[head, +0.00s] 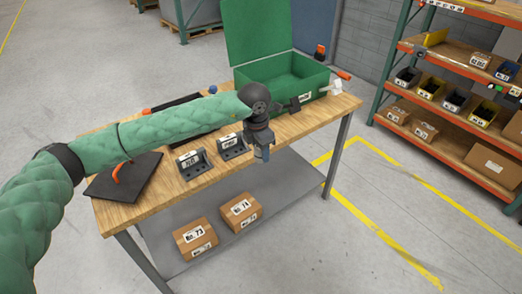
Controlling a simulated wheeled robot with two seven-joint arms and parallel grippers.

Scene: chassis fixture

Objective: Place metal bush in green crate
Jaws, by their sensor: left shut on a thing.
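The green crate (312,88) stands on the far right end of the wooden workbench (213,137) with its lid raised. My left gripper (262,150) points down over the bench's near edge, in front of the crate and outside it. It is shut on a small grey-blue piece, which looks like the metal bush but is mostly hidden by the fingers. My right gripper is not in view.
Two dark labelled brackets (192,162) stand left of my gripper. A black plate with an orange handle (122,175) lies at the bench's left end. Cartons (194,238) sit on the lower shelf. An orange rack (455,60) with bins stands to the right.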

